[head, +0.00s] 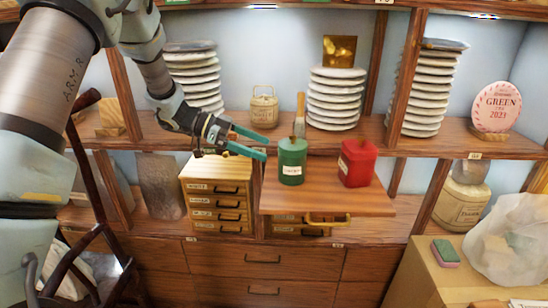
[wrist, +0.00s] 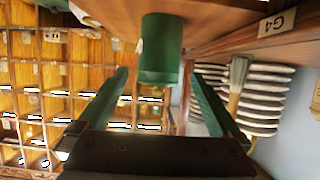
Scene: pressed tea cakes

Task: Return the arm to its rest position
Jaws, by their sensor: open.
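My gripper (head: 264,147) is open and empty, its two green fingers apart, just left of and a little above the green canister in the head view. The green canister (head: 291,165) with a white label stands upright on a pull-out wooden board (head: 335,205). In the wrist view the canister (wrist: 161,50) lies ahead, between the directions of the two spread fingers (wrist: 160,76); no finger appears to touch it. My arm reaches in from the upper left of the head view.
A red canister (head: 357,164) stands right of the green one. A small drawer chest (head: 216,196) sits below the gripper. Shelf uprights (head: 405,75) are close around.

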